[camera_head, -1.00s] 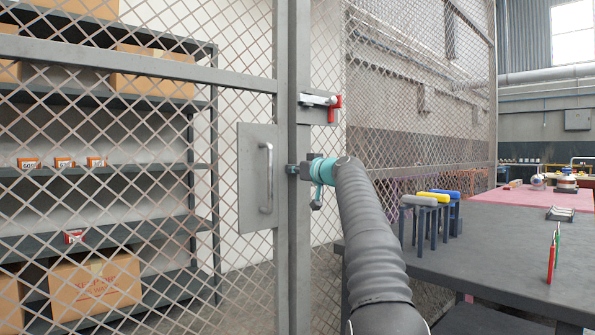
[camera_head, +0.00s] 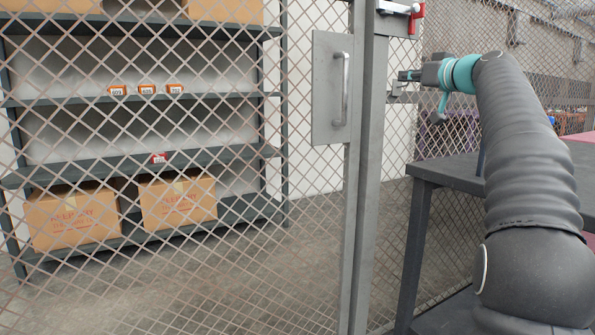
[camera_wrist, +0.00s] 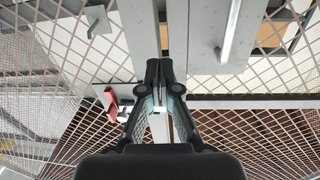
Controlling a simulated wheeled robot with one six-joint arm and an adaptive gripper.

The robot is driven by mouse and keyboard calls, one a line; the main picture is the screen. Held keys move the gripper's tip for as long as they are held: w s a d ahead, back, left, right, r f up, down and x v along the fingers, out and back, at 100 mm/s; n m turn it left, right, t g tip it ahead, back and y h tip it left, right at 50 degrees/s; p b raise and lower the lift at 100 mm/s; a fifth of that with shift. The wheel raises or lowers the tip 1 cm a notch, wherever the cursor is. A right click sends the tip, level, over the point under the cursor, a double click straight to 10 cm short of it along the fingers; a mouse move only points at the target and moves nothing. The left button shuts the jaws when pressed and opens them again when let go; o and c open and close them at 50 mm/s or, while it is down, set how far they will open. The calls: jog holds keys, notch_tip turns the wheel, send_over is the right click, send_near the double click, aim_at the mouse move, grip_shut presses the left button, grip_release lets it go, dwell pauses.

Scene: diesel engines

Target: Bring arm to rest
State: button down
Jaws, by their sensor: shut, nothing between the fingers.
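My arm reaches up from the lower right in the head view, in a dark ribbed sleeve with a teal wrist. My gripper (camera_head: 404,76) is at its far end, in front of the mesh fence just right of the gate post. In the wrist view the gripper (camera_wrist: 159,66) has its two fingers together with nothing between them. The post runs behind the fingertips there; I cannot tell the exact gap to it.
A mesh gate with a metal handle (camera_head: 341,88) stands left of the post. A latch with a red part (camera_head: 415,17) sits above the gripper. A dark table (camera_head: 445,170) is beneath and beside my arm. Shelves with cardboard boxes (camera_head: 178,203) stand behind the mesh.

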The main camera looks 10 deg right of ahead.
jog(key=w+d+f+m+g+h, duration=0.25)
jog(key=f+m, duration=0.25)
jog(key=f, duration=0.9)
jog(key=s+a+f+m+g+h, duration=0.1)
jog(key=s+a+f+m+g, duration=0.2)
jog(key=s+f, duration=0.55)
jog(key=s+a+f+n+g+p, duration=0.1)
jog(key=s+a+f, duration=0.5)
jog(key=s, duration=0.6)
jog(key=s+a+f+n+g+h+p, duration=0.1)
jog(key=s+a+f, duration=0.5)
jog(key=s, duration=0.6)
jog(key=s+a+f+n+g+h+p, duration=0.1)
jog(key=s+a+f, duration=0.5)
jog(key=s, duration=0.6)
notch_tip(320, 180, down, 2)
jog(key=n+g+p, duration=0.1)
jog(key=n+g, duration=0.1)
jog(key=g, duration=0.1)
jog(key=shift+s+a, duration=0.3)
jog(key=c, duration=1.9)
grip_release()
